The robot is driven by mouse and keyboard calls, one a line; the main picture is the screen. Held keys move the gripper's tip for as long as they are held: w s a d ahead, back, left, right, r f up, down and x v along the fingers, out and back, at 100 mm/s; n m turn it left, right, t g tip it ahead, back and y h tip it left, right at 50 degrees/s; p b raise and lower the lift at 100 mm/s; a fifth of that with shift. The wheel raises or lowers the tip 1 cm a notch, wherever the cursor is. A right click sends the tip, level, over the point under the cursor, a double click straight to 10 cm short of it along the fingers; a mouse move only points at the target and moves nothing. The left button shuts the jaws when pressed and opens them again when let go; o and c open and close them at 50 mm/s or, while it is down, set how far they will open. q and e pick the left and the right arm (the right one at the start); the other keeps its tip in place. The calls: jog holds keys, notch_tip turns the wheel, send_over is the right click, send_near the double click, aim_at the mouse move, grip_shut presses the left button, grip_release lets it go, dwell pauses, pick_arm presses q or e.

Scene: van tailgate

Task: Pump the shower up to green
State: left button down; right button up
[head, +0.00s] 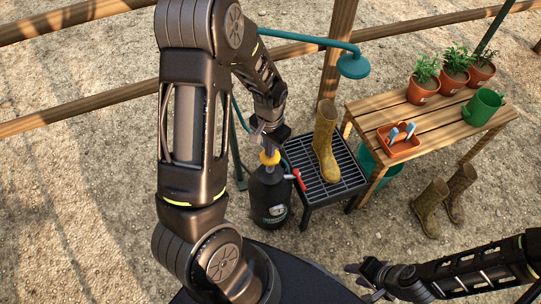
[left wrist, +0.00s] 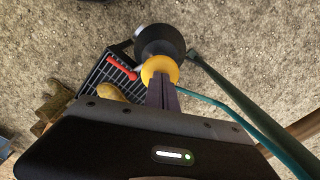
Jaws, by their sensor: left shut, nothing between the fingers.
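The shower's black pump tank (head: 269,200) stands upright on the ground, with a yellow pump knob (head: 270,158) on top. A small round dial or label is on its front, too small to read. My left gripper (head: 268,147) is shut and empty, pointing down with its tips at the knob. In the left wrist view the fingers (left wrist: 161,93) end at the yellow knob (left wrist: 159,70), apparently touching it, with the tank (left wrist: 160,40) beyond. A teal shower head (head: 353,66) hangs from its pipe. My right gripper (head: 362,281) is at the bottom, its fingers apparently apart.
A black grate stand (head: 335,185) with a mustard boot (head: 325,140) is right of the tank. A red lever (head: 299,180) sits between them. A wooden bench (head: 420,125) holds pots, a green can (head: 482,107) and an orange tray (head: 398,146). Boots (head: 430,208) stand on the ground.

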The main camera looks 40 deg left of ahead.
pick_arm(q)
jog(key=shift+f+b, duration=2.05)
jog(key=shift+f, duration=0.65)
jog(key=shift+r+p, duration=2.25)
jog(key=shift+r, duration=0.45)
notch_tip(320, 180, up, 6)
jog(key=p, duration=0.5)
